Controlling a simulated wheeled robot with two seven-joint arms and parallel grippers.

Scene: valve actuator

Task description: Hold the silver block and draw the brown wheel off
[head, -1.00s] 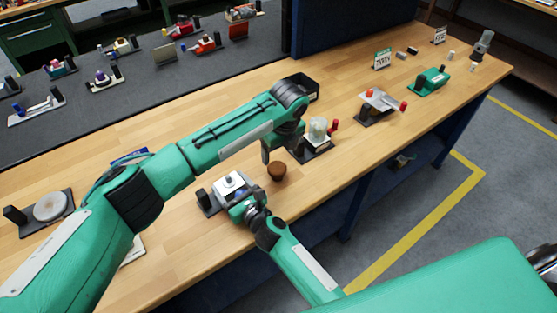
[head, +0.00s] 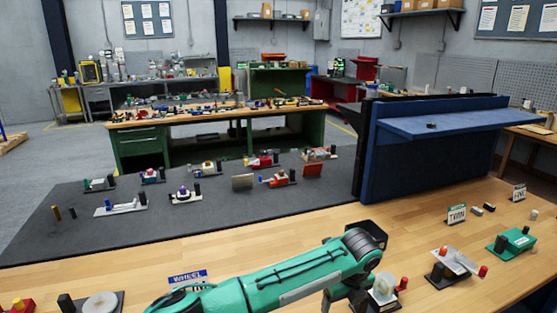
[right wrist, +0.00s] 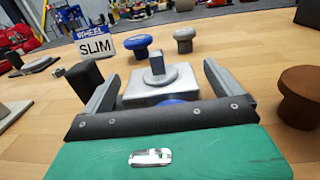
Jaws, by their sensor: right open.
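The silver block (right wrist: 160,86) sits between the two fingers of my right gripper (right wrist: 160,74) in the right wrist view. That gripper is open, one finger on each side of the block. A bare grey stub stands up from the block's top, with no wheel on it. The brown wheel (right wrist: 300,97) stands on the wooden table to the right, apart from the block. My left gripper (head: 345,298) is at the bottom of the head view, partly cut off, and its fingertips are not clear. The block and brown wheel are out of the head view.
A blue knob (right wrist: 138,46) and a grey knob (right wrist: 183,39) stand behind the block, near a WHEEL SLIM sign (right wrist: 95,45). A black post (right wrist: 85,82) rises beside the left finger. Other fixtures, such as a green one (head: 510,242), stand along the table.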

